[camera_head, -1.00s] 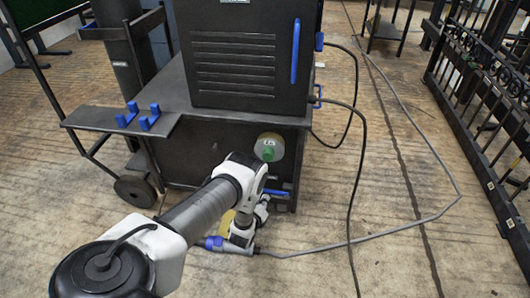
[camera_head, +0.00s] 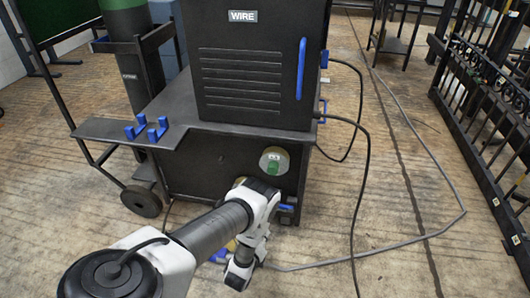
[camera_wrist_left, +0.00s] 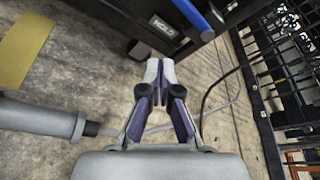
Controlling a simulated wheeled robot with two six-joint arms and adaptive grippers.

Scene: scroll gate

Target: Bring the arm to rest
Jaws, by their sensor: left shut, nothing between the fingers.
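My left arm comes in from the lower left of the head view. Its gripper (camera_head: 238,282) points down in front of the black cabinet, low over the floor. In the left wrist view the gripper (camera_wrist_left: 160,68) has its two fingers together, with nothing held. A grey cylinder with a dark end (camera_wrist_left: 40,118) lies left of the fingers there. In the head view a blue part (camera_head: 220,255) shows beside the gripper, partly hidden by my arm. My right gripper is not in view.
The black cabinet marked WIRE (camera_head: 250,65) stands close ahead, with a shelf holding blue hooks (camera_head: 146,129) at left. A grey cable (camera_head: 390,236) crosses the floor. A black gate (camera_head: 490,130) stands at right. The floor between is otherwise open.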

